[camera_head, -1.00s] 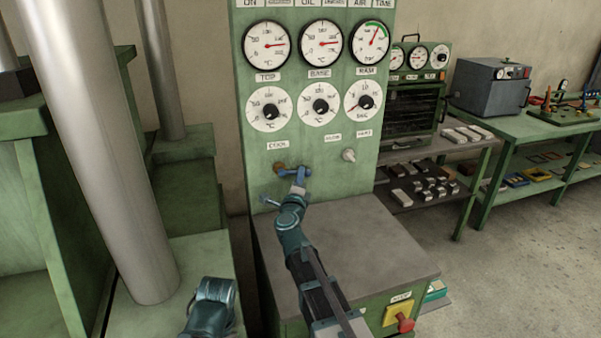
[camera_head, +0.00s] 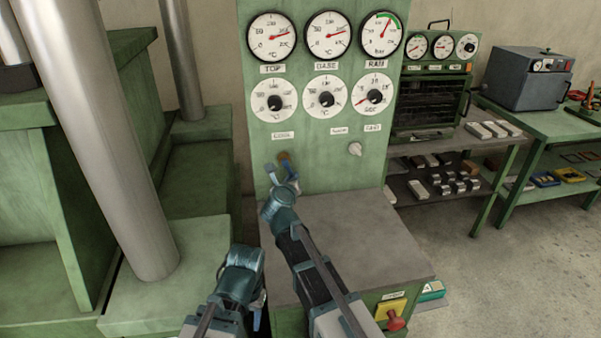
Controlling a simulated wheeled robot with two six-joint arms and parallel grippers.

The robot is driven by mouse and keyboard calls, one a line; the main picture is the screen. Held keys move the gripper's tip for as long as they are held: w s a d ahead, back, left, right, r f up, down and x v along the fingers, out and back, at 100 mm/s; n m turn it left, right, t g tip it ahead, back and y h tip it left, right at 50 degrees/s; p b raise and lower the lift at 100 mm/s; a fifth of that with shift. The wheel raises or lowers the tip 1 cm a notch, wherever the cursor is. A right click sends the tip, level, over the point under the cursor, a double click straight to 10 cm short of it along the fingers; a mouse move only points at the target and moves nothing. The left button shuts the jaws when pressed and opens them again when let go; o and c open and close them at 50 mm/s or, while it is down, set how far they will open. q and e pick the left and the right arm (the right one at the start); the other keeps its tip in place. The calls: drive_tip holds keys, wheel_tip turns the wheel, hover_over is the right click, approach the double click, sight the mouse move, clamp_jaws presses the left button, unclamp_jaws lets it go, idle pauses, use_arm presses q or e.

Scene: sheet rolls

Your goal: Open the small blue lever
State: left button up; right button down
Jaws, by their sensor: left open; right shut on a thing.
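The small blue lever (camera_head: 290,169) sits at a brass-coloured fitting (camera_head: 284,156) low on the green panel. It slants down and to the right. My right gripper (camera_head: 291,184) is at the lever and shut on it; the fingers and wrist cover part of it. Another small blue piece (camera_head: 270,172) shows just left of the lever; I cannot tell whether it belongs to my gripper. My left gripper (camera_head: 256,312) is open and empty, low in the view, well below the lever; its fingers are mostly hidden by its wrist.
The green panel (camera_head: 330,165) bears several round gauges and a pale knob (camera_head: 355,149). A grey-topped cabinet (camera_head: 370,235) juts out below, with a red button (camera_head: 396,322) on its front. A thick steel column (camera_head: 110,150) stands at the left. Shelves with metal blocks are at the right.

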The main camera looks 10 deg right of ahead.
use_arm(q)
drive_tip(key=shift+r+p, duration=0.75)
drive_tip(key=shift+r, duration=0.15)
use_arm(e)
drive_tip(key=shift+a+f+m+g+y, duration=0.15)
drive_tip(key=shift+a+m+g+y, duration=0.15)
drive_tip(key=shift+a+m+y, duration=0.95)
drive_tip(key=shift+d+m, duration=0.15)
drive_tip(key=shift+m, duration=0.2)
drive_tip(key=c, duration=0.8)
unclamp_jaws()
drive_tip(key=shift+c, duration=0.2)
use_arm(q)
drive_tip(key=shift+r, duration=0.1)
use_arm(e)
drive_tip(key=shift+s, duration=0.2)
